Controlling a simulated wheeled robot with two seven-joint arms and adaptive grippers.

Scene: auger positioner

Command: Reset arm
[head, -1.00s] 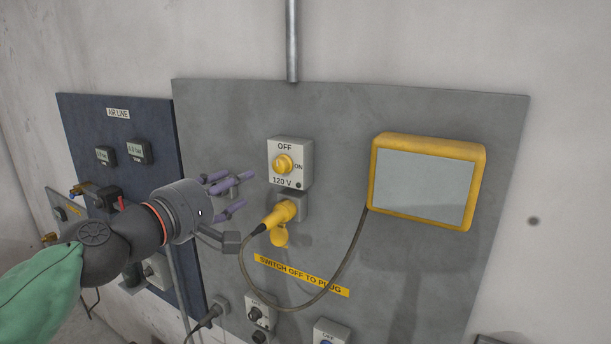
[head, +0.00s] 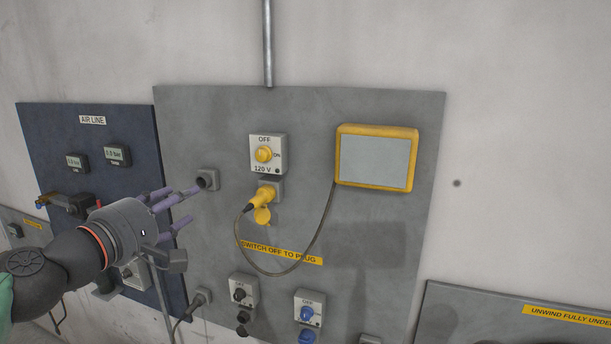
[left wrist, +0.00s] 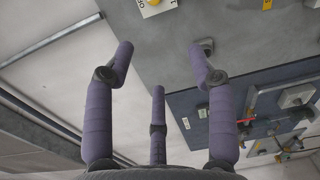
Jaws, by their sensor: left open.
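My left gripper (head: 178,207) comes in from the left in the head view, with its purple fingers spread and nothing between them. It is in front of the left part of the grey wall panel (head: 400,112), left of the yellow plug (head: 264,197). In the left wrist view the left gripper (left wrist: 160,65) shows its fingers apart and empty. My right gripper is in neither view.
A yellow-framed screen (head: 375,160) is on the panel, with a dark cable (head: 310,258) hanging below it. A blue AIR LINE panel (head: 45,135) with gauges is at left. More switch boxes (head: 309,308) are lower down. Another grey panel (head: 470,310) is at lower right.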

